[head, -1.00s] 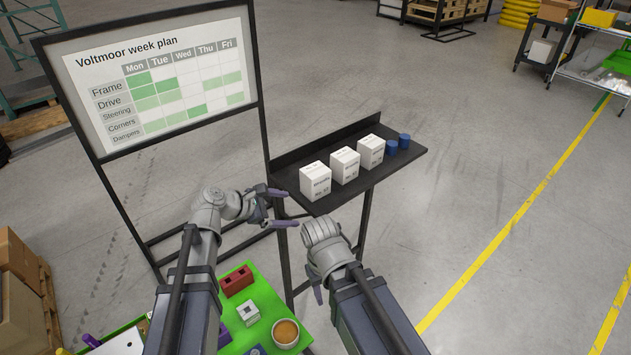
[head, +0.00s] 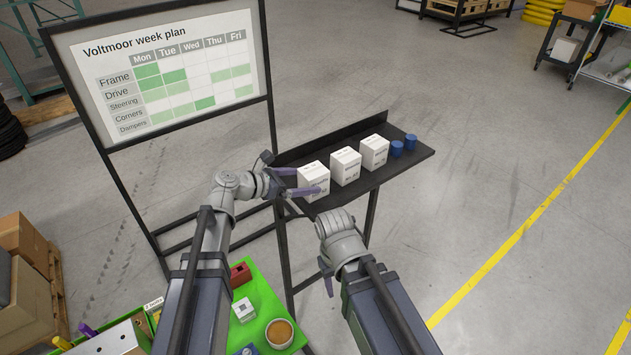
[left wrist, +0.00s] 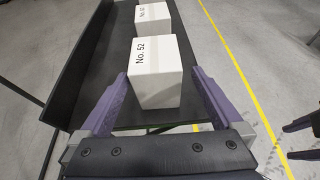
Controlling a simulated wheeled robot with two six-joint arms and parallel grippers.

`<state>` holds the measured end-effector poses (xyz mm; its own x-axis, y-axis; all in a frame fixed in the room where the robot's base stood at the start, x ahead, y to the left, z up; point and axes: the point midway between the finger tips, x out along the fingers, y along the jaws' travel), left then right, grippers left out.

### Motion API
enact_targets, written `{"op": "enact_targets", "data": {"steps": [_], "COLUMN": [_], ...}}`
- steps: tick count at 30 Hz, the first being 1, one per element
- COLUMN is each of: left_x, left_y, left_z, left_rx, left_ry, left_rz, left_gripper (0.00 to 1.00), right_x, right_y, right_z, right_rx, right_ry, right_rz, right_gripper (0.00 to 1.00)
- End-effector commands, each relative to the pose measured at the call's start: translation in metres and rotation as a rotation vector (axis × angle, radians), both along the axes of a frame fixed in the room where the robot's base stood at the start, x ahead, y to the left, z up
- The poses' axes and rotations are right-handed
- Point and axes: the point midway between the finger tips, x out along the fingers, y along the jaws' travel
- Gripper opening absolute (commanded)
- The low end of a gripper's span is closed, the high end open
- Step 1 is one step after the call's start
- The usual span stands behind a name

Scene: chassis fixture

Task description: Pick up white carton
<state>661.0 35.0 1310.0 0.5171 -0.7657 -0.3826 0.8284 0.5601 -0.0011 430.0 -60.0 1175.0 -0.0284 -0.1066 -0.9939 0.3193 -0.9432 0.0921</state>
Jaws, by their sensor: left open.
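Three white cartons stand in a row on a black shelf (head: 400,171): a near-left one (head: 313,176), a middle one (head: 346,166) and a right one (head: 374,151). My left gripper (head: 305,182) is open, its purple fingers reaching to either side of the near-left carton. In the left wrist view this carton (left wrist: 158,78), marked "No. 52", stands between the fingertips (left wrist: 158,95); I cannot tell whether they touch it. Another carton (left wrist: 152,18) stands behind it. My right gripper (head: 327,275) points down below the shelf's front; its fingers are mostly hidden by its wrist.
A raised back panel (head: 335,137) runs along the shelf. A framed week-plan board (head: 165,75) stands at the left. A green table (head: 262,300) with a bowl (head: 280,333) and blocks lies below.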

Motion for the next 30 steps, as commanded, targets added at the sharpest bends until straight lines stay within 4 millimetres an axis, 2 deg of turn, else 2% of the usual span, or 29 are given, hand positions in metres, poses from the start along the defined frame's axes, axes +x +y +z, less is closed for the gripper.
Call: {"op": "enact_targets", "data": {"steps": [6, 14, 24, 30], "left_x": [0.012, 0.017, 0.042, 0.042], "left_y": [-0.016, -0.023, -0.054, -0.055], "left_z": [-0.011, -0.014, -0.032, -0.031], "left_rx": [0.0, 0.001, 0.001, 0.001], "left_ry": [0.0, 0.0, 0.0, 0.0], "left_rz": [-0.002, -0.003, -0.003, 0.0], "left_gripper": [1.0, 1.0, 1.0, 1.0], "right_x": [0.0, 0.0, 0.0, 0.0], "right_y": [0.0, 0.0, 0.0, 0.0], "right_z": [-0.01, -0.014, -0.032, -0.031], "right_rx": [0.0, 0.0, 0.0, 0.0], "right_ry": [0.0, -0.001, -0.001, -0.001], "right_rz": [-0.001, -0.001, -0.003, -0.003], "right_gripper": [0.5, 0.5, 0.5, 0.5]}}
